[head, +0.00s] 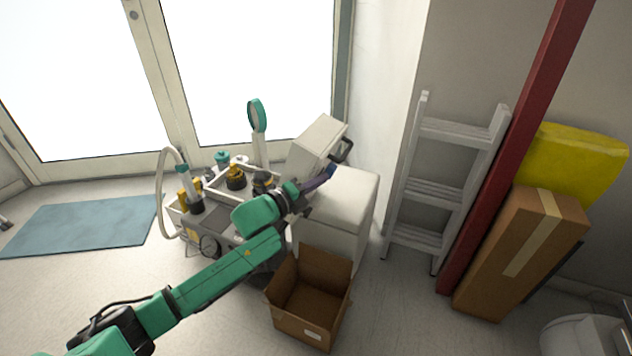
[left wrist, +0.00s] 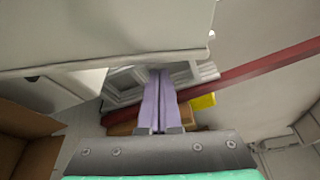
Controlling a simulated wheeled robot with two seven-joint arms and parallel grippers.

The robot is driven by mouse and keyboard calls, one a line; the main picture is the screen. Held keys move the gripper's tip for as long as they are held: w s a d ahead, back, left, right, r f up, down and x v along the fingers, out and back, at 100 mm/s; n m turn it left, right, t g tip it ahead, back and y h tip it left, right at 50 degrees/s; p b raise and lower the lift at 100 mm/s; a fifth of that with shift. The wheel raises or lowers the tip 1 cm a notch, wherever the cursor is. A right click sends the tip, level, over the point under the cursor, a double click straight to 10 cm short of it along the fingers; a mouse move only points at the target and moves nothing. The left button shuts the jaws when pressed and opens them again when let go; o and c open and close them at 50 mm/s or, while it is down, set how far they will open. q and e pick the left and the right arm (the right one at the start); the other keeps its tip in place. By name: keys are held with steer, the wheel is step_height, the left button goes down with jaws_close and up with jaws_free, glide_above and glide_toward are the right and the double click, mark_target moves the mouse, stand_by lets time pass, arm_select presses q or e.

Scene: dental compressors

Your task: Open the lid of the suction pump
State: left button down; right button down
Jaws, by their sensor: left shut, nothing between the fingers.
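The suction pump is a white cabinet (head: 345,205) in the middle of the head view. Its white lid (head: 317,140) is raised and tilted up at the cabinet's left side, with a dark handle (head: 343,150) on its right edge. My left gripper (head: 331,172) is shut and empty, just below the handle and close to the lid. I cannot tell whether it touches the lid. In the left wrist view, the purple fingers (left wrist: 160,100) are together, below a large pale panel (left wrist: 110,30) that looks like the lid. My right gripper is not in view.
An open cardboard box (head: 310,300) stands in front of the pump. A cart with bottles and a hose (head: 165,190) is to its left. A grey ladder (head: 435,185), red post (head: 510,150) and tall carton (head: 525,255) stand right. Floor is clear between carton and box.

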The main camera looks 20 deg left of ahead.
mark_target(305, 161)
arm_select(q)
steer(key=shift+a+r, duration=0.2)
steer(key=shift+a, duration=0.2)
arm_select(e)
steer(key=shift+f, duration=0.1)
